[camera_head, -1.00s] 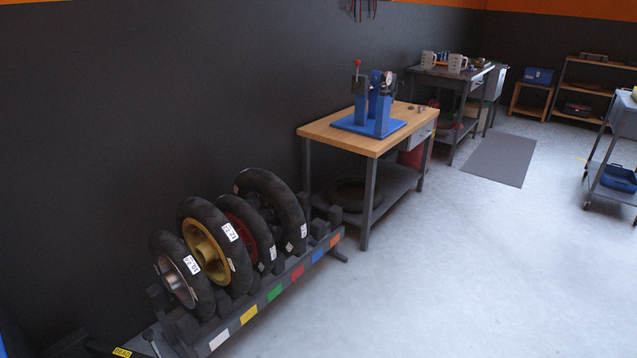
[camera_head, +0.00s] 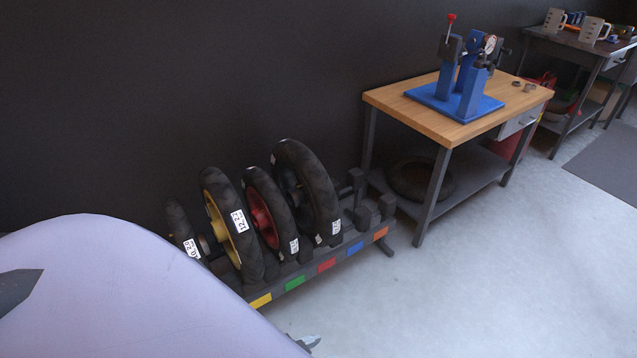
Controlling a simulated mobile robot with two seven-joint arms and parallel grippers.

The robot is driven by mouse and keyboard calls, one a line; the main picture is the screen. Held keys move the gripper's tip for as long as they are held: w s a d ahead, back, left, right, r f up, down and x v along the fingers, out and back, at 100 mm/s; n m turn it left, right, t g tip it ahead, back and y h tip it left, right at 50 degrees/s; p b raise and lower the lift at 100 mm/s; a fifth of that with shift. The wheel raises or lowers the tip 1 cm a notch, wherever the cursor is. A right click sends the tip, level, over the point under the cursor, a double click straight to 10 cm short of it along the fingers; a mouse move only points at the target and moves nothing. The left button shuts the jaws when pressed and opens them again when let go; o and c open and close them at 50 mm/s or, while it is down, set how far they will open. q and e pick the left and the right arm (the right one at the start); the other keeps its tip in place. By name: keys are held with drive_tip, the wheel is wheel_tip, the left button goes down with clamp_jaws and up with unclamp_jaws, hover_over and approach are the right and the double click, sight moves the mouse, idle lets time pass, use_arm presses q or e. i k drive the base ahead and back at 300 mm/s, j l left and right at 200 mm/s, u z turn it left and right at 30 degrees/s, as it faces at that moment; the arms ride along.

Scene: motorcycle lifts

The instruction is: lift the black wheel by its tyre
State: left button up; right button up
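The black wheel (camera_head: 321,193) stands upright at the right end of a row of wheels on a low floor rack (camera_head: 340,257). Its dark hub is partly hidden by its own tyre. A pale lavender link of my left arm (camera_head: 120,285) fills the lower left. A small grey tip (camera_head: 311,342) shows beyond its edge at the bottom, apparently part of my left gripper. It is well below the black wheel in the picture and apart from it. The rest of that gripper is hidden, so its opening cannot be told. My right gripper is out of view.
A red-rimmed wheel (camera_head: 264,212), a yellow-rimmed wheel (camera_head: 237,228) and a partly hidden wheel (camera_head: 180,222) stand left of the black one. Empty rack posts are to its right. A wooden-topped workbench (camera_head: 402,102) is beyond. Floor (camera_head: 460,290) in front is clear.

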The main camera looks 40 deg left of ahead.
sight(315, 188)
drive_tip(key=i, duration=2.4)
drive_tip(key=i+u, duration=0.35)
drive_tip(key=i+l+u, duration=0.15)
drive_tip(key=u, duration=0.2)
drive_tip(key=i+u, duration=0.1)
drive_tip(key=u, duration=3.3)
